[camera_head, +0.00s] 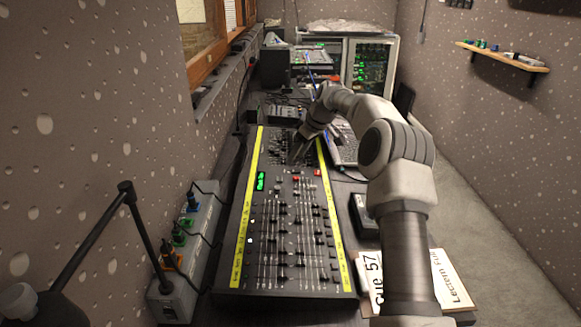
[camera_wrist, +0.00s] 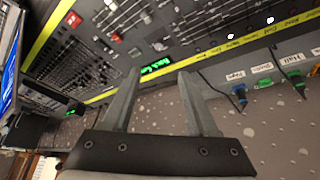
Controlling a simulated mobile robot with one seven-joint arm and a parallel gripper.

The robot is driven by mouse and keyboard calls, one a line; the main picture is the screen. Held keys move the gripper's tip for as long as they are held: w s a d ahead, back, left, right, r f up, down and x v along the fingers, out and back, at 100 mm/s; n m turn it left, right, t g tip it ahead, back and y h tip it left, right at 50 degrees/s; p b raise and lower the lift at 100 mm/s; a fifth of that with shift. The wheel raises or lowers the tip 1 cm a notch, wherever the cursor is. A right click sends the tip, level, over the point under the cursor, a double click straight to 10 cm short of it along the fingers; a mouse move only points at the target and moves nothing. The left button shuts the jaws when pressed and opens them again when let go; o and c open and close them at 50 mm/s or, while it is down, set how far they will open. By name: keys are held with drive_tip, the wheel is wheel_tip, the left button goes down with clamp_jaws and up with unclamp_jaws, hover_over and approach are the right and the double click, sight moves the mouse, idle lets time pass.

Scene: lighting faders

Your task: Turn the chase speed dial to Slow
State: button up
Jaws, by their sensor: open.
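The lighting desk (camera_head: 292,275) is a long black console with yellow edge strips, rows of faders and small knobs. I cannot make out which control is the chase speed dial, and no Slow mark is readable. My gripper (camera_head: 300,152) is over the far half of the desk, pointing down. In the wrist view my gripper (camera_wrist: 158,73) has its two fingers spread, with nothing between them. A green-lit display (camera_head: 260,181) is at the desk's left side; it also shows just beyond the fingertips in the wrist view (camera_wrist: 154,67).
A grey box (camera_head: 176,292) with coloured plugs and a black lamp arm (camera_head: 150,238) stand left of the desk. A laptop (camera_head: 345,150) is at its right, with a dark box (camera_head: 363,215) and printed signs (camera_head: 453,283) nearer. A rack (camera_head: 370,68) stands at the back.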

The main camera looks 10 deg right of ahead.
drive_tip(key=a+m+h, duration=0.1)
drive_tip(key=a+m, duration=0.1)
drive_tip(key=m+h, duration=0.1)
drive_tip(key=m, duration=0.2)
approach(277, 187)
drive_tip(key=x, duration=0.8)
drive_tip(key=shift+w+f, duration=0.1)
drive_tip(key=shift+f, duration=0.2)
drive_tip(key=shift+c, duration=0.2)
clamp_jaws()
